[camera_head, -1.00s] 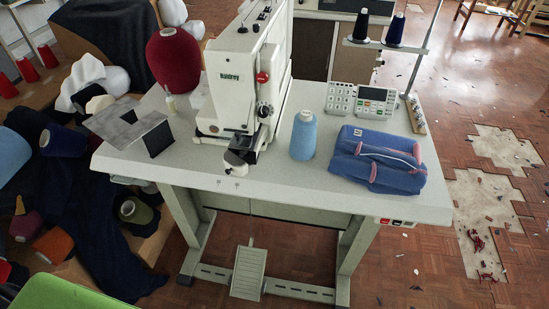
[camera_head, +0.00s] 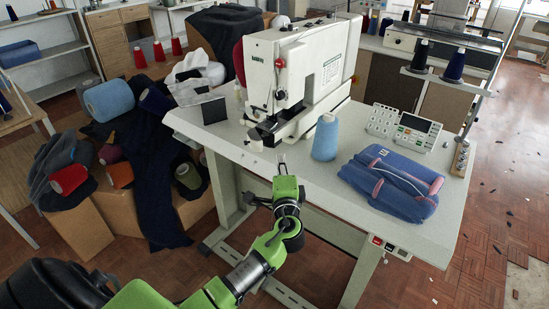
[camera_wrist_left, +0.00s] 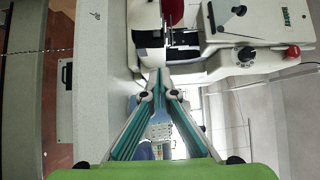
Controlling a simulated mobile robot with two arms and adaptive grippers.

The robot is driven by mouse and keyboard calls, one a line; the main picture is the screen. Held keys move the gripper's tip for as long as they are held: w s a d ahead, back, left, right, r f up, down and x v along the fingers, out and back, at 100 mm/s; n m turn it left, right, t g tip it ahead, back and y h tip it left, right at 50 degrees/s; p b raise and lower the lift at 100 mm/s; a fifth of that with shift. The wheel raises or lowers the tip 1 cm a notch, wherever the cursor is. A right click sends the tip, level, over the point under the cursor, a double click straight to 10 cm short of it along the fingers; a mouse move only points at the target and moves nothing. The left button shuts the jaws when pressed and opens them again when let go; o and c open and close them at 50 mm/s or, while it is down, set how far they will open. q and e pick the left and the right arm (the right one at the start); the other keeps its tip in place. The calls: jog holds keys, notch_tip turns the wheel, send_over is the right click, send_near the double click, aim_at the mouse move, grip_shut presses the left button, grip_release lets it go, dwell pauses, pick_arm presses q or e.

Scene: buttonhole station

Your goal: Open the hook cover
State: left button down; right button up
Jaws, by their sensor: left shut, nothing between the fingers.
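The white sewing machine (camera_head: 300,75) stands on the table, its low front bed end with dark parts (camera_head: 262,134) facing me. The bed end also shows in the left wrist view (camera_wrist_left: 150,39). I cannot tell for sure which part is the hook cover or whether it is open. My left gripper (camera_head: 281,160) is just in front of the bed end, near the table's front edge, apart from the machine as far as I can see. In the left wrist view its fingers (camera_wrist_left: 159,75) meet at the tips, empty, just short of the bed end. My right gripper is out of view.
A light blue thread cone (camera_head: 326,138) stands right of the machine, beside a folded blue garment (camera_head: 390,184) and a control panel (camera_head: 404,126). A dark upright plate (camera_head: 214,110) is at the left. The table's front edge (camera_head: 245,160) lies close to my arm.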

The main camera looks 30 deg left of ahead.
aim_at(251, 143)
pick_arm(q)
jog(key=x, duration=0.8)
jog(key=shift+w+a, duration=0.1)
jog(key=shift+w, duration=0.1)
jog(key=s+a+p, duration=0.2)
jog(key=shift+s+a+f, duration=0.15)
jog(key=shift+s+a, duration=0.2)
jog(key=shift+s+a+h, duration=0.1)
jog(key=shift+s+h, duration=0.1)
jog(key=shift+h, duration=0.1)
